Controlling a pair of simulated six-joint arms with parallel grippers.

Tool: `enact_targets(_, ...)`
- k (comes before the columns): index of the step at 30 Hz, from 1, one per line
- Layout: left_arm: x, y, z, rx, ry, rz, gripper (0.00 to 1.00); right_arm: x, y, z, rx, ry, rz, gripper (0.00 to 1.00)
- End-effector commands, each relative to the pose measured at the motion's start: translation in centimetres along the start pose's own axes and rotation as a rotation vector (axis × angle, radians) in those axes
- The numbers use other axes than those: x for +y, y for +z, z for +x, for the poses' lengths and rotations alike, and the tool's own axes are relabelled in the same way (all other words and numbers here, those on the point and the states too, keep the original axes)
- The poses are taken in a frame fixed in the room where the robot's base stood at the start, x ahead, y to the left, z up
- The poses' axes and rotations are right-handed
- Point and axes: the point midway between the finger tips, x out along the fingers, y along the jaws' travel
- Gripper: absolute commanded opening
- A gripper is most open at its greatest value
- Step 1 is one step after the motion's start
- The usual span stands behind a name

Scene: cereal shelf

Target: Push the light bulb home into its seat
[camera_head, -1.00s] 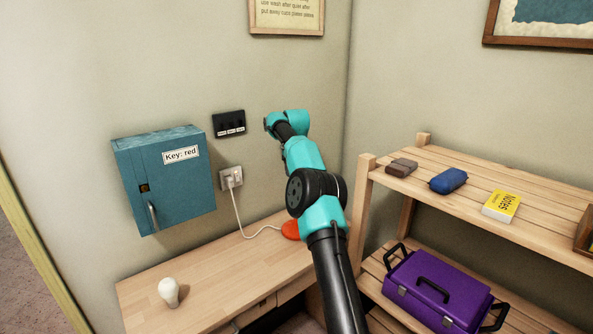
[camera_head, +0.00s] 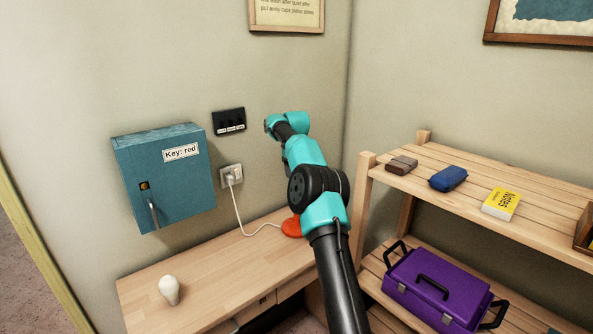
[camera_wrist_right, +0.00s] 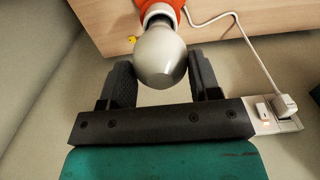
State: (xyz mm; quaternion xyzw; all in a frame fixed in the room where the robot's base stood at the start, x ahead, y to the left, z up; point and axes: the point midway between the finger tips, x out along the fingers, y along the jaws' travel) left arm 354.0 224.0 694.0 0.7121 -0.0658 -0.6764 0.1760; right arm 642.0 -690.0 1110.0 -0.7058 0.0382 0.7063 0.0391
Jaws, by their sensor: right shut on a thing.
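A pale light bulb (camera_wrist_right: 160,58) is between the two dark fingers of my right gripper (camera_wrist_right: 162,72) in the right wrist view. My right gripper is shut on it. The bulb's neck points into the light collar of an orange lamp (camera_wrist_right: 166,7); I cannot tell how deep it sits. In the head view the orange lamp (camera_head: 292,227) shows partly behind my teal and black right arm, which hides the held bulb and gripper. Another whitish bulb (camera_head: 169,291) rests on the desk at the front left. My left gripper is not in view.
A white cable runs from the lamp to a wall outlet (camera_head: 231,176). A blue key cabinet (camera_head: 165,180) and a black switch panel (camera_head: 229,121) are on the wall. A wooden shelf (camera_head: 480,165) at right holds a purple toolbox (camera_head: 438,287). The middle of the desk (camera_head: 215,275) is clear.

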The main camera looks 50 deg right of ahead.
Motion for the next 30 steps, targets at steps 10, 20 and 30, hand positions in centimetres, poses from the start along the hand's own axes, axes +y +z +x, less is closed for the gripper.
enact_targets(10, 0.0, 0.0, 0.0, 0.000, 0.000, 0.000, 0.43, 0.0, 0.0, 0.6, 0.001, 0.000, 0.000, 0.24)
enact_targets(20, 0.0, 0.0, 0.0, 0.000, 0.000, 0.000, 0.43, 0.0, 0.1, 1.1, 0.000, -0.001, 0.000, 0.24)
enact_targets(30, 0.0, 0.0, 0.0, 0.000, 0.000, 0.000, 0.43, 0.0, 0.1, 1.2, 0.000, 0.000, 0.000, 0.85)
